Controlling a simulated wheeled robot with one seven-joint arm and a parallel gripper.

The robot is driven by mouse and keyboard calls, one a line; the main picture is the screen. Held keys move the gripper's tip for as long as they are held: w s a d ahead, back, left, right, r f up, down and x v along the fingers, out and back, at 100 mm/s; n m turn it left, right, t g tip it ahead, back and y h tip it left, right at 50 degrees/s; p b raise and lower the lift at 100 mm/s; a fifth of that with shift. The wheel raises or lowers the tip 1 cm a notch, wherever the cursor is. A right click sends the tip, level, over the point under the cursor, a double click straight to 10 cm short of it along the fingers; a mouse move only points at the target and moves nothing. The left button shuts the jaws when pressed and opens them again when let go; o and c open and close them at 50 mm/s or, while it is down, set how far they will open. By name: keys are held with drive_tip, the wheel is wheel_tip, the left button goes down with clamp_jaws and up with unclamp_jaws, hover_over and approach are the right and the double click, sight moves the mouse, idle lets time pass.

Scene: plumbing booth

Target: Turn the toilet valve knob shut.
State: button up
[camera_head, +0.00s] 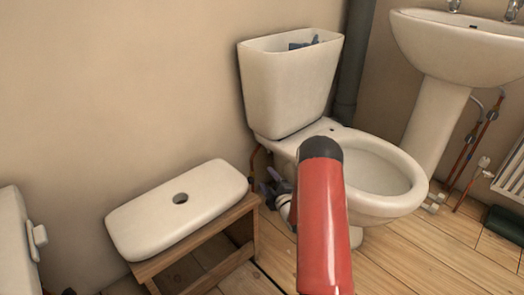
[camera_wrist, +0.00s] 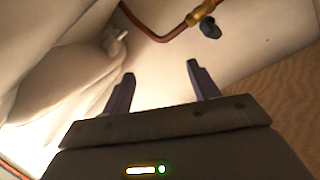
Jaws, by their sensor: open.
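The toilet valve knob (camera_wrist: 210,28) is small and dark. In the wrist view it sits beside a brass fitting (camera_wrist: 201,12) on a copper pipe (camera_wrist: 160,38) near the top. My gripper (camera_wrist: 160,70) is open, with its two dark fingers apart and nothing between them. The knob is beyond the fingertips, slightly right of the gap, and not touched. In the head view my gripper (camera_head: 270,186) is low beside the toilet (camera_head: 290,90), partly hidden behind my red arm.
The cistern lid (camera_head: 175,205) lies on a wooden stool (camera_head: 245,235) left of the gripper. The toilet's pale underside (camera_wrist: 65,90) fills the left of the wrist view. The wall is close behind the pipe. A sink (camera_head: 460,45) stands to the right.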

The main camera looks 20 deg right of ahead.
wheel_tip(320, 180, up, 12)
drive_tip(key=w+a+m+g+h, duration=0.1)
drive_tip(key=a+m+g+h, duration=0.1)
drive_tip(key=a+m+g, duration=0.1)
drive_tip(key=s+a+r+m+g+h, duration=0.1)
drive_tip(key=s+a+r+m+g, duration=0.2)
drive_tip(key=s+r, duration=0.4)
drive_tip(key=shift+a+r+g, duration=0.3)
drive_tip(key=shift+a+r, duration=0.05)
drive_tip(key=shift+r, duration=0.95)
drive_tip(key=shift+s, duration=0.1)
drive_tip(key=shift+c, duration=0.4)
